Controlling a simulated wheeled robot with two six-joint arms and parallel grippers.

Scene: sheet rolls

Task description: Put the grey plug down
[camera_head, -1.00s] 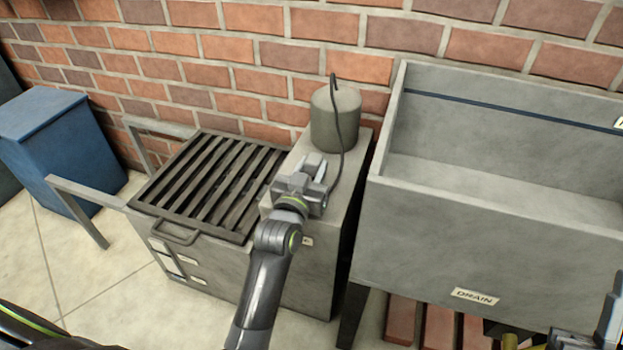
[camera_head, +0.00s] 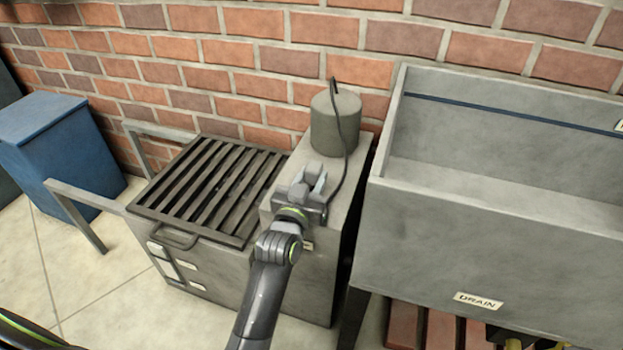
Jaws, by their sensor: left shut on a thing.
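My left gripper (camera_head: 308,182) is over the front part of the grey cabinet top, in front of the grey cylinder (camera_head: 335,126). It is shut on a small grey thing, taken to be the grey plug, which the jaws mostly hide. A dark cord (camera_head: 342,165) arches from the top of the cylinder down to the right side of the gripper. I cannot tell whether the plug touches the cabinet top. My right gripper is not in view.
A slatted dark grate (camera_head: 212,188) lies left of the gripper. A large grey sink (camera_head: 455,240) labelled DRAIN stands to the right. A blue bin (camera_head: 50,150) is at the far left. The brick wall (camera_head: 250,50) closes off the back.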

